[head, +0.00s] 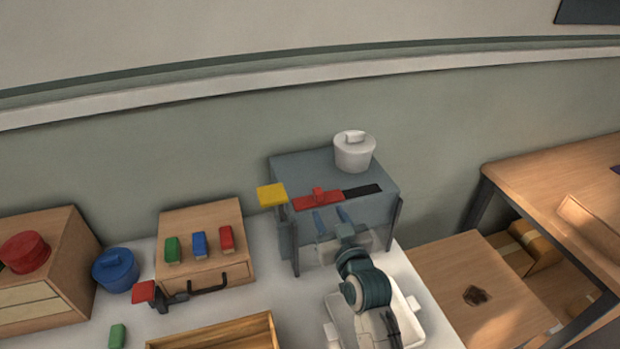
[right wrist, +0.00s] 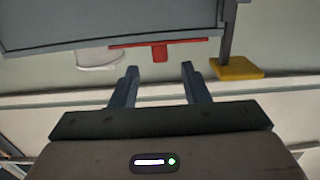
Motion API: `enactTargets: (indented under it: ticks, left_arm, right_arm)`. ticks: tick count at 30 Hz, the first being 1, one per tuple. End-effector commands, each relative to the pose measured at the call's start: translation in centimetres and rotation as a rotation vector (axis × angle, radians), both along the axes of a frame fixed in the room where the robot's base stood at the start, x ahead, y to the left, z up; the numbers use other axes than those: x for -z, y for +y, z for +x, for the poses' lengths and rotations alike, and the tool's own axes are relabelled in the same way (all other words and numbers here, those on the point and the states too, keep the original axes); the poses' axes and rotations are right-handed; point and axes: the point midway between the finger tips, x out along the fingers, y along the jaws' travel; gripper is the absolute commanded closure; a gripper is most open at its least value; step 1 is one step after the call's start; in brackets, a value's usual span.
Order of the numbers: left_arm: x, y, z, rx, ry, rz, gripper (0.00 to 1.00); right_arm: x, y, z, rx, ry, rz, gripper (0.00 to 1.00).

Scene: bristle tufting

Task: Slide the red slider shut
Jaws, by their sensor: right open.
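The red slider (head: 318,199) is a flat red strip with a small raised knob on the front top edge of a blue-grey box (head: 300,165). A dark slot (head: 362,191) lies bare to its right. My right gripper (head: 330,216) is open and empty just in front of the box, below the slider. In the right wrist view, the slider's knob (right wrist: 160,53) stands ahead of the open right gripper (right wrist: 160,72), lined up between its fingertips and apart from them. My left gripper is not in view.
A white lidded pot (head: 354,153) stands on the box. A yellow block (head: 271,195) sits on a post at its left. A white tray (head: 407,305) lies near my right arm. A wooden drawer box (head: 205,275), a blue pot (head: 115,270) and a wooden tray (head: 215,335) are left.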

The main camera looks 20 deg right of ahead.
Motion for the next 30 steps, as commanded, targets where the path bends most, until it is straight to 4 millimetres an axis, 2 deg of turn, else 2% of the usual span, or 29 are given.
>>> enactTargets:
  ticks: [5, 12, 18, 24, 30]
  left_arm:
    - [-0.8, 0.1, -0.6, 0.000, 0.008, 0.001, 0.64]
    - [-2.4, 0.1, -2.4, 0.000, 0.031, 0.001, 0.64]
    - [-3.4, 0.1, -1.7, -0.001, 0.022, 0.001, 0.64]
    - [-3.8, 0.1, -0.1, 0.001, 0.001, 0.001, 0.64]
    - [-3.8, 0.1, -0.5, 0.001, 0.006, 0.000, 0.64]
  right_arm:
    - [-0.8, 0.1, 1.9, 0.003, -0.021, 0.002, 0.58]
    - [-0.9, 0.3, 6.5, 0.003, -0.019, 0.002, 0.58]
    - [-0.6, 0.4, 9.5, 0.003, -0.018, 0.002, 0.58]
    - [-0.4, 0.4, 10.8, 0.003, -0.018, 0.002, 0.58]
    - [-0.3, 0.4, 11.0, 0.003, -0.017, 0.002, 0.58]
